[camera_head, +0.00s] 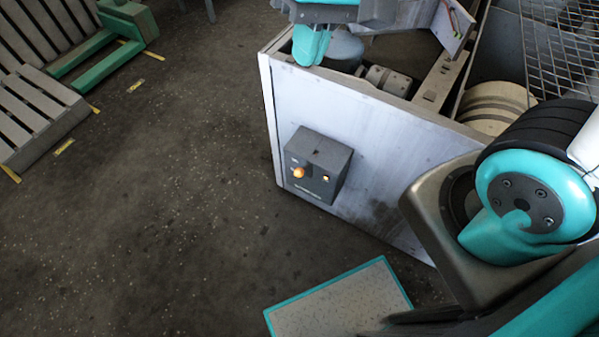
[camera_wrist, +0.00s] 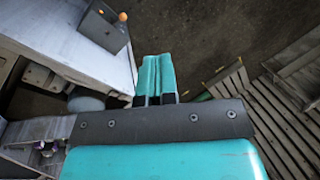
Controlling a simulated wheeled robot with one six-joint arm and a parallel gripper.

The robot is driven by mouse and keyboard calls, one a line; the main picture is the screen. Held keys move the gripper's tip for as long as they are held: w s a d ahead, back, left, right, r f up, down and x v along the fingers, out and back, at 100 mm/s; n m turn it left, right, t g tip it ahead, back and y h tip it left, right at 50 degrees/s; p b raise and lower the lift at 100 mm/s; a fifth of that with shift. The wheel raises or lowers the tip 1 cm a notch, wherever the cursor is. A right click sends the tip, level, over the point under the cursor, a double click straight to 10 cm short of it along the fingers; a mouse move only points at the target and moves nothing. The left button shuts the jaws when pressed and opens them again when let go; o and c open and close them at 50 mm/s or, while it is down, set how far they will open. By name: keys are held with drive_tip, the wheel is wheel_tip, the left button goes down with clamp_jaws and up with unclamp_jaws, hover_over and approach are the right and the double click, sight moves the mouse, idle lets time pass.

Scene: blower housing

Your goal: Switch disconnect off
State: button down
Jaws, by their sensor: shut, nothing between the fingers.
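The disconnect is a grey box (camera_head: 318,163) on the outer face of the white housing panel (camera_head: 350,125). On its front are an orange knob (camera_head: 298,173) at the left and a small lit orange spot (camera_head: 325,178) at the right. In the wrist view the box (camera_wrist: 102,27) is at the upper left, with its orange knob (camera_wrist: 123,17) at its edge. My gripper (camera_head: 308,62) is above the top left corner of the housing, well apart from the box. Its teal fingers (camera_wrist: 157,72) are shut together with nothing between them. The knob's exact setting is too small to read.
The housing is open on top, with motor parts (camera_head: 388,80) inside and a wire mesh guard (camera_head: 565,40) at the right. Slatted pallets (camera_head: 35,110) and a green frame (camera_head: 125,25) stand at the left. The dark floor (camera_head: 180,190) before the box is clear.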

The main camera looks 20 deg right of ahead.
drive_tip(key=w+d+f+m+g+h+b, duration=0.1)
drive_tip(key=w+f+m+b, duration=0.35)
drive_tip(key=f, duration=0.55)
drive_tip(key=w+d+f+m+b, duration=0.1)
drive_tip(key=w+f+m+b, duration=0.2)
drive_tip(key=w+f+b, duration=0.5)
drive_tip(key=m+g+b, duration=0.1)
drive_tip(key=m+b, duration=0.2)
drive_tip(key=m, duration=0.2)
hover_over(299, 168)
drive_tip(key=w+d, duration=0.2)
drive_tip(key=w, duration=0.2)
wheel_tip(299, 168, down, 13)
drive_tip(key=shift+w+a+h, duration=0.15)
drive_tip(key=shift+h, duration=0.25)
drive_tip(key=shift+f+n, duration=0.1)
drive_tip(key=shift+n, duration=0.15)
drive_tip(key=b+x, duration=0.1)
drive_tip(key=x, duration=0.6)
drive_tip(key=b+x, duration=0.1)
drive_tip(key=x, duration=0.6)
drive_tip(key=shift+s+b, duration=0.2)
drive_tip(key=shift+b, duration=0.15)
